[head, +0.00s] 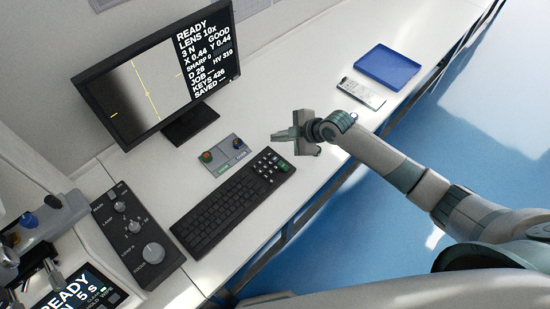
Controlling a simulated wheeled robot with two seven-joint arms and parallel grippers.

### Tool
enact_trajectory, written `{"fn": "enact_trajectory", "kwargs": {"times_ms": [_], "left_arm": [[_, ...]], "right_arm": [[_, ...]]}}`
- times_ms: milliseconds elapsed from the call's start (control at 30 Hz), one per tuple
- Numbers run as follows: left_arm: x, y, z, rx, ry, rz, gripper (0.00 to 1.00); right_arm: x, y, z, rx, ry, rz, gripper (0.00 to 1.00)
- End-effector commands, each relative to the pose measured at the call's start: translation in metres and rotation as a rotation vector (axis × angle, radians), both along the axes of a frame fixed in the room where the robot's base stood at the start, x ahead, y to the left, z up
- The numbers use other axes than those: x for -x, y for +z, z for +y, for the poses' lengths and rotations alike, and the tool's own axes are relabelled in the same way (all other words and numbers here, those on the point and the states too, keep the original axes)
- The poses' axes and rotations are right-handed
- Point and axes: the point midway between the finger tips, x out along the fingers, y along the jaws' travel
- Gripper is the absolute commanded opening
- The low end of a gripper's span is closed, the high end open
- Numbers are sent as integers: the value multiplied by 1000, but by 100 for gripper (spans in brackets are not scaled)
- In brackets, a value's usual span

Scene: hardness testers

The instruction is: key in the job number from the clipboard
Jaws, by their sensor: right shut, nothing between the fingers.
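A black keyboard (222,212) lies on the white bench, with its number pad (270,163) at the right end. The monitor (150,85) shows READY, LENS 10x, a JOB line that I cannot read fully, and a KEYS line that seems to read 426. A small pale board with a sheet (361,93), which looks like the clipboard, lies at the back right; its writing is too small to read. My right gripper (278,136) is shut and empty, pointing left, just beyond the number pad and apparently above the bench. My left gripper is out of view.
A small button box (223,155) sits between monitor and keyboard. A blue tray (388,67) lies behind the clipboard. A black knob panel (132,233) stands left of the keyboard, with a tester and its lit screen (75,292) at the lower left. The bench's front edge runs beside the keyboard.

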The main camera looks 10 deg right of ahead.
Motion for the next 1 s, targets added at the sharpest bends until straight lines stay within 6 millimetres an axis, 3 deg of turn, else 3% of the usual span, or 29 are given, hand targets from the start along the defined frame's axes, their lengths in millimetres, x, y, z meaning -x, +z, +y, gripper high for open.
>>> {"fn": "enact_trajectory", "kwargs": {"times_ms": [267, 467, 1000], "left_arm": [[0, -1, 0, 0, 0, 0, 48], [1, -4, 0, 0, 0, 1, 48], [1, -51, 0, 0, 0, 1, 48]], "right_arm": [[0, -7, 0, 0, 0, 1, 0], [1, -25, 0, 0, -2, 3, 0], [0, -83, 0, 0, 0, 0, 0]]}}
